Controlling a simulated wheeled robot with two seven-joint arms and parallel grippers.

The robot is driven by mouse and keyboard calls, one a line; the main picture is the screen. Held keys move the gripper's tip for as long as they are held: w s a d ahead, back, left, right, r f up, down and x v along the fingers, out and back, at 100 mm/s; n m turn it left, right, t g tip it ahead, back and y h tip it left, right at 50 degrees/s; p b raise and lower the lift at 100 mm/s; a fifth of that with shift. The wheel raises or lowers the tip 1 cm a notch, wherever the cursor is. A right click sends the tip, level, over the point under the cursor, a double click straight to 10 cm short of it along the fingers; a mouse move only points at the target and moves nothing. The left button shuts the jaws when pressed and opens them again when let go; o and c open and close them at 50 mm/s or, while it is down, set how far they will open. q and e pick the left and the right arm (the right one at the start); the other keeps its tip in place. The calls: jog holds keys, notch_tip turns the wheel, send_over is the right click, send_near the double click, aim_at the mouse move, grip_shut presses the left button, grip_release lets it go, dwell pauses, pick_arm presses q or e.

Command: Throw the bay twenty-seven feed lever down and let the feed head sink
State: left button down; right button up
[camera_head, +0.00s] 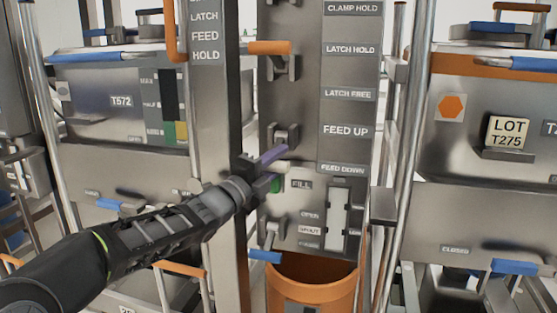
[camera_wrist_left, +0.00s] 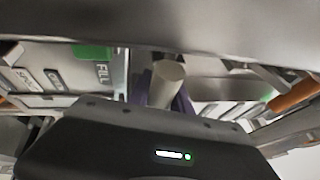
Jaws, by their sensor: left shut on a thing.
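The feed lever shows as a cream, round-ended handle (camera_head: 285,166) on the steel control panel (camera_head: 300,110), about level with the FEED DOWN label (camera_head: 342,169) and below the FEED UP label (camera_head: 345,130). My left gripper (camera_head: 273,165) reaches in from the left and is shut around this handle, with a purple finger showing above it. In the left wrist view, the pale handle end (camera_wrist_left: 167,83) points toward the camera between purple fingers. The lever's pivot is partly hidden by my gripper. My right gripper is not in view. I cannot make out the feed head.
An orange latch lever (camera_head: 270,47) sits higher on the panel. A blue-handled lever (camera_head: 265,257) is below my gripper, above an orange bin (camera_head: 312,290). A steel post (camera_head: 215,120) stands left of the panel. Steel bins stand on both sides, one tagged LOT T275 (camera_head: 508,133).

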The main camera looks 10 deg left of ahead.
pick_arm(q)
jog(key=shift+w+a+f, duration=0.1)
jog(key=shift+f, duration=0.4)
jog(key=c, duration=1.5)
grip_release()
jog(key=o, duration=0.3)
jog(key=shift+r, duration=0.25)
jog(key=shift+o, duration=0.2)
jog(key=v, duration=0.8)
jog(key=shift+p, duration=0.45)
